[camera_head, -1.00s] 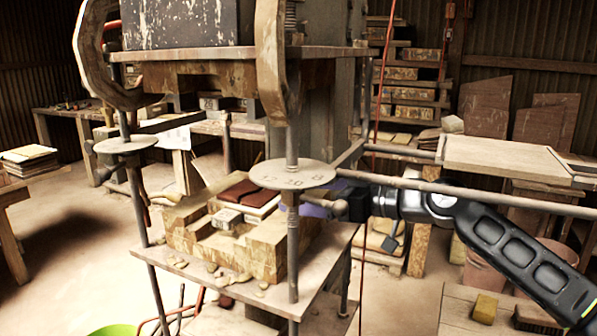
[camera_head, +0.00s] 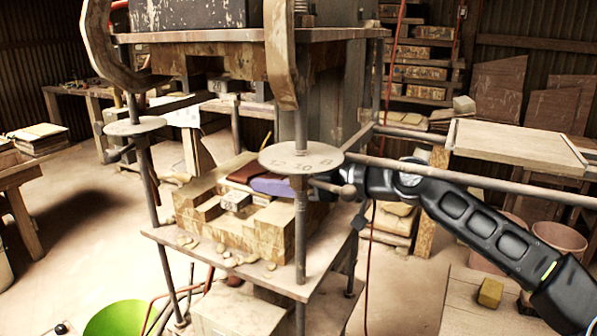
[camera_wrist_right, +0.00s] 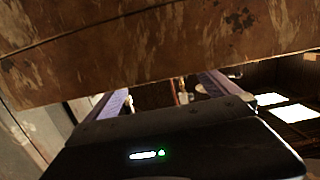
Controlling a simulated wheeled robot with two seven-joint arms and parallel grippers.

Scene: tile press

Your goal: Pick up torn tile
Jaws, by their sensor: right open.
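A dark red-brown tile (camera_head: 238,174) lies on the blocky wooden mould (camera_head: 205,226) on the press's lower shelf. Whether it is torn cannot be told at this size. My right gripper (camera_head: 266,185) reaches in from the right behind the front press column, with a purple finger over the tile's near right part, hiding some of it. In the right wrist view my right gripper (camera_wrist_right: 160,96) shows two purple fingers spread apart. A dark red-brown surface (camera_wrist_right: 153,96) lies between them, and contact cannot be told. My left gripper is not in view.
A round numbered plate (camera_head: 301,158) and a horizontal rod (camera_head: 470,177) sit close to my right arm. The press's upper block (camera_head: 215,60) hangs above the mould; its scuffed surface fills the top of the wrist view. A green bowl (camera_head: 122,318) is at lower left.

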